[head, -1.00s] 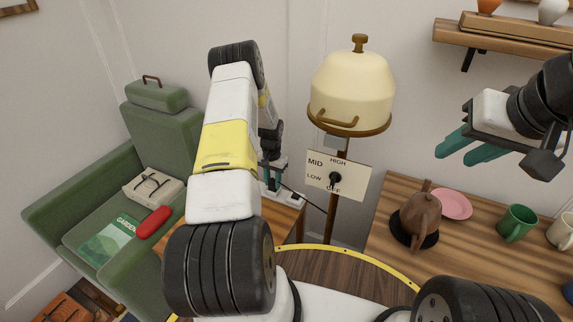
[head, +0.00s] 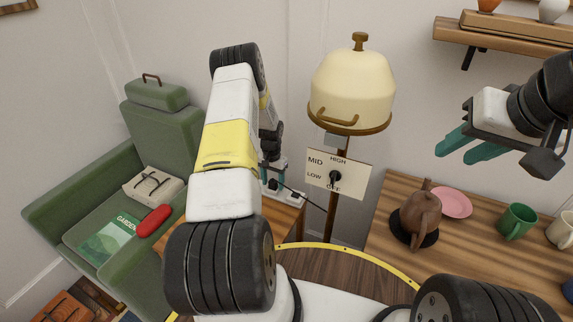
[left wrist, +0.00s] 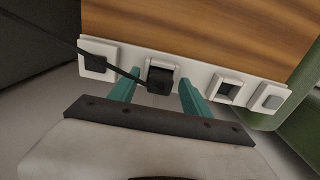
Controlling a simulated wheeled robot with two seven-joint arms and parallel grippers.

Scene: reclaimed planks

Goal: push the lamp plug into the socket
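The black lamp plug (left wrist: 159,84) sits at the second socket (left wrist: 163,64) of a white strip in the left wrist view. It covers most of that socket; I cannot tell how deep it is in. Its cable runs to the upper left. My left gripper (left wrist: 158,92) is open, its teal fingers on either side of the plug with a gap to each. In the head view the plug (head: 273,184) shows below my left gripper (head: 272,169), partly behind my arm. The cream lamp (head: 350,90) stands to the right. My right gripper (head: 463,149) is open and empty.
The strip also has a dark opening (left wrist: 228,90), a grey switch (left wrist: 270,98) and a black square part (left wrist: 94,60). A dial panel (head: 340,178) is on the lamp pole. A teapot (head: 420,215) and cups stand on the right table; a green armchair (head: 160,130) is at left.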

